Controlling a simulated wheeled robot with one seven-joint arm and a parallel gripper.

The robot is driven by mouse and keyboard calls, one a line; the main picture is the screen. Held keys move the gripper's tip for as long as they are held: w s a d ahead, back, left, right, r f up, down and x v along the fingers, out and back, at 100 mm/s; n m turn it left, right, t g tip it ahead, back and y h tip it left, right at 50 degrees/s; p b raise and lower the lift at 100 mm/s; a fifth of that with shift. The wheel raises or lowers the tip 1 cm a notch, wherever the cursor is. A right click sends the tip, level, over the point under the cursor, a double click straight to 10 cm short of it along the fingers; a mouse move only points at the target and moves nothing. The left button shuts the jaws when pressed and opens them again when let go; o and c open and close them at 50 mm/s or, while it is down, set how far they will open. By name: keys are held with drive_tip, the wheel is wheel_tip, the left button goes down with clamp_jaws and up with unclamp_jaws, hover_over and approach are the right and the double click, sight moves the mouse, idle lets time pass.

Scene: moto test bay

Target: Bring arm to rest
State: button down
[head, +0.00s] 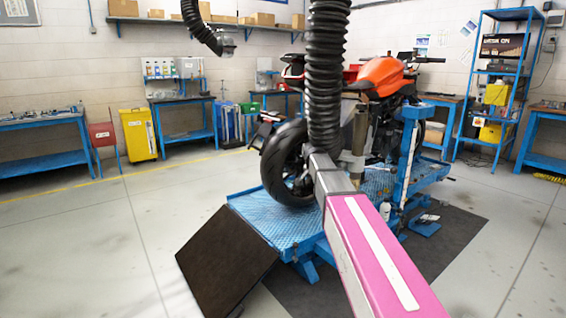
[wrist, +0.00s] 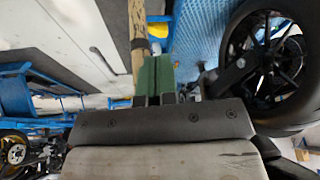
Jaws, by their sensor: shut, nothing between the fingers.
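My gripper (wrist: 154,70) shows in the wrist view as two green fingers, closed together with nothing between them. Behind them is the dark wrist bracket. In the head view, my pink and grey arm reaches forward from the lower right toward the motorcycle's rear wheel; I cannot make out the fingers there. The wrist view looks at the blue lift platform, with a wheel at right (wrist: 275,60) beside the fingers. A tan pole (wrist: 138,40) passes just left of the fingertips; I cannot tell whether they touch.
An orange motorcycle (head: 382,75) stands on the blue lift (head: 250,210). A black hose (head: 325,80) hangs close to my arm. A dark ramp plate (head: 225,262) slopes at the lift's near end. Open floor lies to the left. Benches and shelves (head: 505,80) line the walls.

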drive_tip(key=s+d+f+n+g+y, duration=0.1)
drive_tip(key=s+f+n, duration=0.3)
drive_tip(key=s+f, duration=0.8)
drive_tip(key=s+d+f+n+g+y, duration=0.1)
drive_tip(key=s+f+n, duration=0.3)
drive_tip(key=s+f, duration=0.8)
drive_tip(key=s+d+g, duration=0.1)
drive_tip(key=s, duration=0.5)
drive_tip(key=shift+d+f+g+y, duration=0.3)
drive_tip(key=shift+f+g, duration=0.1)
drive_tip(key=shift+s, duration=0.1)
